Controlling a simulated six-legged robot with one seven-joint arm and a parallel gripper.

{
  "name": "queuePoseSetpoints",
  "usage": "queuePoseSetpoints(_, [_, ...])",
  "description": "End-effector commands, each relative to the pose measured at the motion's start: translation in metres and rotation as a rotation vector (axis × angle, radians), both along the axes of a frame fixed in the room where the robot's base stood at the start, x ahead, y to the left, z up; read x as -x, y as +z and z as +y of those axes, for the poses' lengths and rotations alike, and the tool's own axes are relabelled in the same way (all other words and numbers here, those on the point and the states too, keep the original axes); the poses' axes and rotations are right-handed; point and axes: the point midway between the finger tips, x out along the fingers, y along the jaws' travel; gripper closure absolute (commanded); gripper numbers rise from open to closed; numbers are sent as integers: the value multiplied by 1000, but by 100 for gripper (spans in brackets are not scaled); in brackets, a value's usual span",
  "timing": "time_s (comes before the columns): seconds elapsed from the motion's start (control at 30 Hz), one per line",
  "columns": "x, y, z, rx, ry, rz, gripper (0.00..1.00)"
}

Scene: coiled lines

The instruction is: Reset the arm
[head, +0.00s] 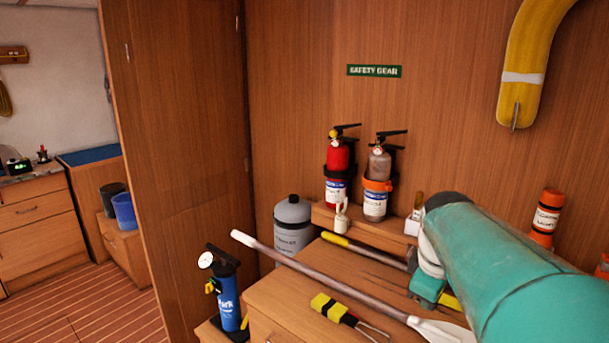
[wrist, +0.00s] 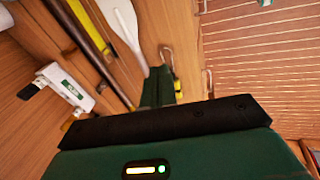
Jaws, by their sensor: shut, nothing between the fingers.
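My arm, teal, reaches in from the lower right of the head view. My gripper (head: 427,290) points down over the wooden cabinet top, close above the paddle and a yellow-and-dark tool. In the wrist view my gripper (wrist: 159,84) shows as dark green fingers held together, with nothing seen between them. The fingertips are partly hidden behind the arm in the head view, so I cannot tell whether they touch anything.
A long paddle (head: 312,280) lies across the cabinet top (head: 280,312), beside a yellow-black tool (head: 334,308). Two extinguishers, one red (head: 338,170) and one grey (head: 377,180), stand behind. A blue pump (head: 226,300) and grey bottle (head: 292,228) are left. Floor (head: 80,310) is open at left.

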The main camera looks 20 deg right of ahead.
Motion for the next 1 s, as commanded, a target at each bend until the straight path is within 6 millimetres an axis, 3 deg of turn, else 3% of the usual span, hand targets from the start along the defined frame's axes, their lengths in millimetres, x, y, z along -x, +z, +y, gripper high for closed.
queuePoseSetpoints(0.03, [-3,1,32,-16,-17,-42,100])
queuePoseSetpoints(0.2, [3,-5,122,-116,-143,-172,100])
queuePoseSetpoints(0.3, [16,-13,168,-192,-216,-235,100])
queuePoseSetpoints(0.43, [34,-25,213,-290,-301,-289,100])
queuePoseSetpoints(0.6, [48,-34,238,-362,-367,-317,100])
queuePoseSetpoints(1.0, [49,-35,240,-369,-379,-317,100])
